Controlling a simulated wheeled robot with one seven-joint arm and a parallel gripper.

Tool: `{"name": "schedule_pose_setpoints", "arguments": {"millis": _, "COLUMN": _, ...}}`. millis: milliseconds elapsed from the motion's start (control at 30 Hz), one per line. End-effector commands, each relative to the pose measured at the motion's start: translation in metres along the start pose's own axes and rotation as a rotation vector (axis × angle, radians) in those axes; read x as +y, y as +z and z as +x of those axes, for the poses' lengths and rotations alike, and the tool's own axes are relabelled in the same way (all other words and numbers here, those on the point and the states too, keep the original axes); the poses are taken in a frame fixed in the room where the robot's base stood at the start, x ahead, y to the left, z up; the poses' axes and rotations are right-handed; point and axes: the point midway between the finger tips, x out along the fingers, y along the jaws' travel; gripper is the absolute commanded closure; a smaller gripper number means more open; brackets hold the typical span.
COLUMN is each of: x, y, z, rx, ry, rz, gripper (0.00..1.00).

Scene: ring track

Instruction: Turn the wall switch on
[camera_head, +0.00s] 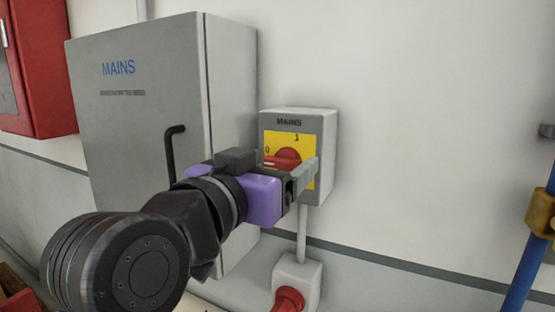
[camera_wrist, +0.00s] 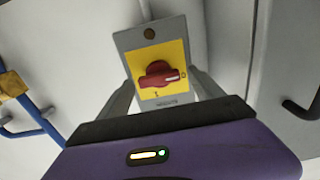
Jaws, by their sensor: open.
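The wall switch is a grey box (camera_head: 325,150) marked MAINS with a yellow plate and a red rotary knob (camera_head: 286,158). The plate shows 0 at the left and 1 at the top. The knob's white mark points at the 0. The wrist view shows the knob (camera_wrist: 157,76) from the front, upside down, with its mark toward the 0 at the right. My gripper (camera_head: 303,178) is open in front of the switch and partly hides it. In the wrist view its two fingers (camera_wrist: 164,92) stand either side of the box, with the knob between them, seemingly untouched.
A large grey MAINS cabinet (camera_head: 140,130) with a black handle (camera_head: 171,150) stands left of the switch. A red box (camera_head: 40,65) hangs further left. Below is a socket with a red plug (camera_head: 288,299). A blue pipe (camera_head: 530,250) is at right; the wall between is clear.

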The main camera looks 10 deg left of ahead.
Motion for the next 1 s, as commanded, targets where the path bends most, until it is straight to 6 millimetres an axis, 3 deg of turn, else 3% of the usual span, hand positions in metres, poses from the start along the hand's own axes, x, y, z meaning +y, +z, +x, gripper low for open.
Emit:
{"name": "schedule_pose_setpoints", "arguments": {"millis": 233, "x": -0.0001, "y": 0.0003, "z": 0.0012, "rx": 0.000, "ry": 0.000, "rz": 0.000, "gripper": 0.24}}
{"name": "schedule_pose_setpoints", "arguments": {"millis": 567, "x": -0.0001, "y": 0.0003, "z": 0.0011, "rx": 0.000, "ry": 0.000, "rz": -0.001, "gripper": 0.86}}
{"name": "schedule_pose_setpoints", "arguments": {"millis": 1000, "x": 0.0009, "y": 0.0050, "z": 0.0015, "rx": 0.002, "ry": 0.002, "rz": 0.105, "gripper": 0.86}}
